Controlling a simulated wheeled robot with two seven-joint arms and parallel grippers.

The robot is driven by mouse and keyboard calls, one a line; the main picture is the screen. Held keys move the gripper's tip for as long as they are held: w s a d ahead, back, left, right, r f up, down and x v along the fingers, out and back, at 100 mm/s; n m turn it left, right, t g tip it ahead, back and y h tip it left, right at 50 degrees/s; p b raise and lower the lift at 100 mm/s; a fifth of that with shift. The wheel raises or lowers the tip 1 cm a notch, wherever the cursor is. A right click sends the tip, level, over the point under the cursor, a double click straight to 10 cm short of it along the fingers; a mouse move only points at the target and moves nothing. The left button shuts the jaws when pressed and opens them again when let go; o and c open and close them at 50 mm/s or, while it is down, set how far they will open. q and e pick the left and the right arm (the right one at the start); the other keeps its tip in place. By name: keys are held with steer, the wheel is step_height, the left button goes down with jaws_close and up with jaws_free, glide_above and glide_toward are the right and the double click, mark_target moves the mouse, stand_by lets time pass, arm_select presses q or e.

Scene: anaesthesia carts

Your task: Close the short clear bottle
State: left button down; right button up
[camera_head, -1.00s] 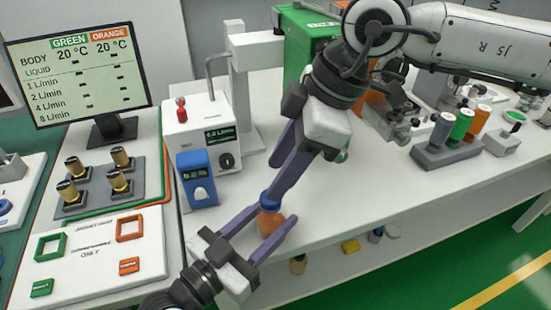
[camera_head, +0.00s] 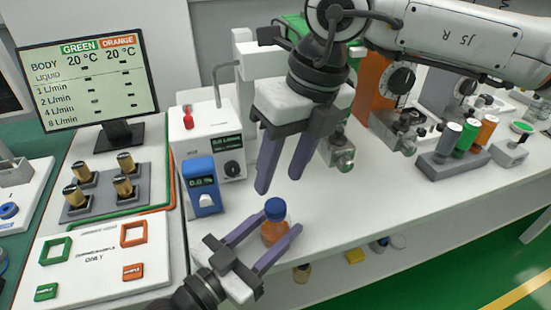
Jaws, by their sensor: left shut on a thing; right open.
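The short clear bottle (camera_head: 274,234) holds orange liquid and stands upright near the front edge of the white bench. A blue cap (camera_head: 276,208) sits on its top; I cannot tell how tight it is. My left gripper (camera_head: 277,222) is shut on the bottle's body, one finger on each side. My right gripper (camera_head: 281,190) is open and empty, its fingers pointing down above and behind the cap, apart from it.
A blue handheld meter (camera_head: 202,186) and a white flow unit (camera_head: 212,145) stand left of the bottle. A grey rack (camera_head: 450,162) with coloured cylinders is at the right. The bench right of the bottle is clear.

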steer(key=n, duration=0.4)
steer(key=shift+a+r+n, duration=0.1)
steer(key=shift+n, duration=0.2)
steer(key=n, duration=0.4)
steer(key=shift+r+n+h, duration=0.15)
steer(key=shift+n+h, duration=0.15)
steer(key=n, duration=0.4)
steer(key=shift+a+r+n, duration=0.1)
steer(key=shift+a+n, duration=0.05)
steer(key=shift+n, duration=0.15)
steer(key=n, duration=0.4)
steer(key=shift+r+h, duration=0.15)
steer(key=shift+h, duration=0.15)
steer(key=n, duration=0.4)
steer(key=shift+a+r+n, duration=0.1)
steer(key=shift+n, duration=0.3)
steer(key=n, duration=0.4)
steer(key=shift+s+a+r+h, duration=0.1)
steer(key=shift+r+h, duration=0.05)
steer(key=shift+h, duration=0.15)
steer(key=n, duration=0.4)
steer(key=shift+r+n, duration=0.15)
steer(key=shift+n, duration=0.15)
steer(key=n, duration=0.5)
steer(key=shift+s+a+r+n+h, duration=0.1)
steer(key=shift+r+n+h, duration=0.05)
steer(key=shift+n+h, duration=0.2)
